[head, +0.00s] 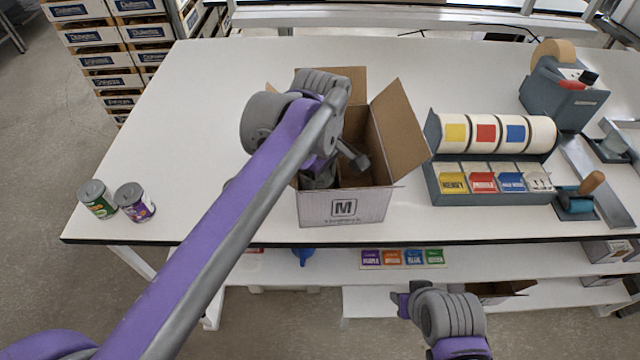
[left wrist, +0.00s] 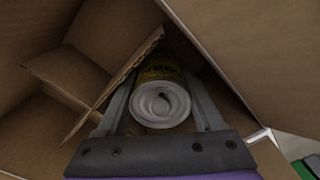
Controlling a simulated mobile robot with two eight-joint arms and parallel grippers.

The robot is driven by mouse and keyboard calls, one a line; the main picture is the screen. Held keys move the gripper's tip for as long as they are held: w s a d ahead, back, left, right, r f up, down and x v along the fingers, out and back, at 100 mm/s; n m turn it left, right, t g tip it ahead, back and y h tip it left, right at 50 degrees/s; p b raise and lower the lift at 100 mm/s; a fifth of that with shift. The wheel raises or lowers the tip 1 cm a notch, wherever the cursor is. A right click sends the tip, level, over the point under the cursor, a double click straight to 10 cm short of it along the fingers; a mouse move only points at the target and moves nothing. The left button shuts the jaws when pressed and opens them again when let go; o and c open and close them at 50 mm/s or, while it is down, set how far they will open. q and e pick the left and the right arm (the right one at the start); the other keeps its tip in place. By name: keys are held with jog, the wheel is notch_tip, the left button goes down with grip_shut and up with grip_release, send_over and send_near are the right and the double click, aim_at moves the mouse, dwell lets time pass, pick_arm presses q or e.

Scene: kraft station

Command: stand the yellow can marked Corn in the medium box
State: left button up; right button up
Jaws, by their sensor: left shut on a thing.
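The medium box (head: 325,209), a carton marked M with its flaps open, stands near the table's front edge in the head view. My left gripper (head: 322,176) reaches down into it. In the left wrist view the yellow can (left wrist: 160,72) shows its grey end towards the camera, between the two fingers of my left gripper (left wrist: 160,88), which is shut on it. The can is inside the box beside the cardboard divider (left wrist: 88,80); its far end and whether it touches the floor are hidden. My right gripper (head: 405,299) is low in front of the table, its jaw opening unclear.
A green-labelled can (head: 97,200) and a purple-labelled can (head: 135,204) stand at the table's left front. A label-roll rack (head: 480,190) and a tape dispenser (head: 562,95) stand to the right.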

pick_arm(q)
jog(key=shift+f, duration=0.2)
pick_arm(e)
jog(key=shift+f, duration=0.1)
pick_arm(q)
jog(key=o, duration=1.5)
jog(key=shift+o, duration=0.2)
jog(key=shift+r, duration=0.15)
notch_tip(320, 180, up, 8)
jog(key=p, duration=0.6)
jog(key=shift+r, duration=0.25)
notch_tip(320, 180, up, 7)
jog(key=p, duration=0.4)
jog(key=shift+r, duration=0.15)
pick_arm(e)
jog(key=w+r+t, duration=0.1)
jog(key=w+r, duration=0.3)
jog(key=r, duration=0.9)
jog(key=shift+w+r, duration=0.15)
jog(key=shift+r, duration=0.05)
